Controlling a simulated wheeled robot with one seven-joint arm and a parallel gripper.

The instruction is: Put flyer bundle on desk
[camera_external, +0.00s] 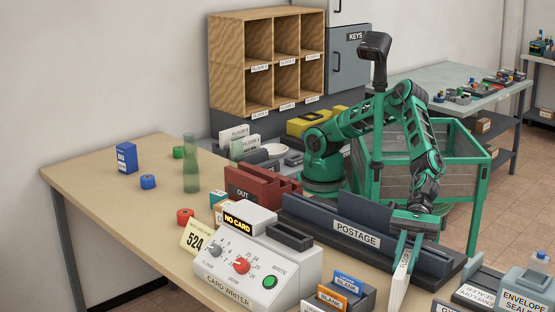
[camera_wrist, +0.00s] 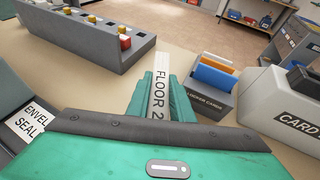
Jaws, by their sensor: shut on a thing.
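My gripper (camera_external: 408,232) is shut on the flyer bundle (camera_external: 401,267), a thin white upright piece lettered FLOOR. In the wrist view the bundle (camera_wrist: 160,92) reads FLOOR 2 and stands on edge between the green fingers (camera_wrist: 160,104). It is in front of the right end of the POSTAGE tray in the external view. I cannot tell whether its lower edge touches anything. The beige desk (camera_external: 95,180) has its clear part at the left of the external view. It also shows in the wrist view (camera_wrist: 190,55).
The dark POSTAGE tray (camera_external: 357,236), red OUT tray (camera_external: 250,187) and card writer (camera_external: 262,270) crowd the desk. Card holder (camera_external: 345,304) and envelope sealer (camera_external: 525,284) flank the bundle. A green bottle (camera_external: 190,172), blue box (camera_external: 126,158) and tape rolls (camera_external: 148,181) stand left.

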